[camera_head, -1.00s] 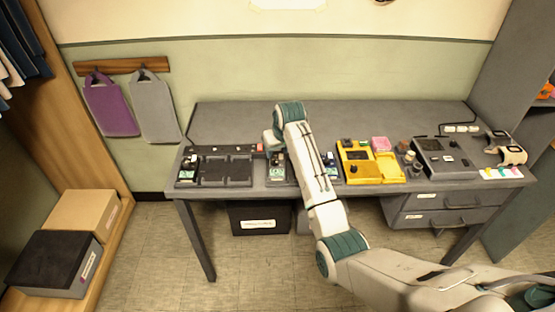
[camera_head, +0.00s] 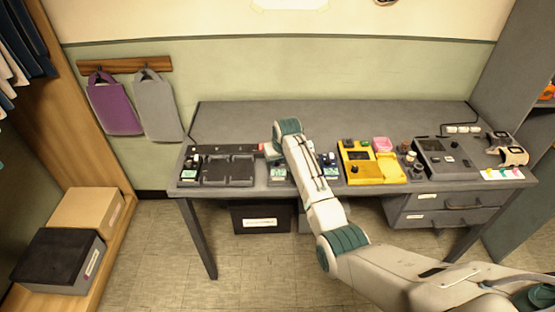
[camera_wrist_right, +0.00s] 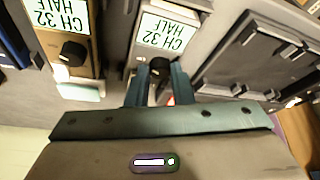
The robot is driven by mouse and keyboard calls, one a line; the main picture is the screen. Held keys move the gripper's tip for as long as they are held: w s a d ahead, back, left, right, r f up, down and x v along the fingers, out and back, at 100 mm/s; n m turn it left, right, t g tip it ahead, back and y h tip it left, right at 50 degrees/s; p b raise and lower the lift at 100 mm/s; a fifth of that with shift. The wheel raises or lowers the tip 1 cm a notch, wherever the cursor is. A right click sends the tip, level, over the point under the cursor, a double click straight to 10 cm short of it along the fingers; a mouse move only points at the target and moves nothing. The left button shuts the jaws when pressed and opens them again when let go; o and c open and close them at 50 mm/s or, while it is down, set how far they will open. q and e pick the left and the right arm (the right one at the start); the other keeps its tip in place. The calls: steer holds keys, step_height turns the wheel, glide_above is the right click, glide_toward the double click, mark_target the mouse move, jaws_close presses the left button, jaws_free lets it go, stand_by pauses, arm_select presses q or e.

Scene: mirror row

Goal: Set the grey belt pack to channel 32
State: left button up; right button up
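The grey belt pack (camera_wrist_right: 168,42) is in the middle of the right wrist view. My left gripper is not in view.
A dark charging tray (camera_head: 228,170) stands left of the grey pack. A yellow device (camera_head: 358,172) and a dark grey desk unit (camera_head: 445,160) stand to the right. The back of the desk (camera_head: 350,115) is clear.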

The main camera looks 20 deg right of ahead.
steer(key=shift+a+r+m+p, duration=0.1)
steer(key=shift+r+m+p, duration=0.25)
steer(key=shift+p, duration=0.45)
jaws_close()
steer(key=shift+f+m+h+p, duration=0.15)
steer(key=shift+m+h+p, duration=0.1)
steer(key=shift+h+p, duration=0.05)
steer(key=shift+f+m, duration=0.15)
steer(key=shift+m, duration=0.25)
steer(key=o, duration=0.9)
jaws_free()
steer(key=b+v, duration=0.1)
steer(key=v, duration=0.9)
steer(key=shift+s+r+b, duration=0.1)
steer(key=shift+r+b, duration=0.25)
steer(key=shift+b, duration=0.05)
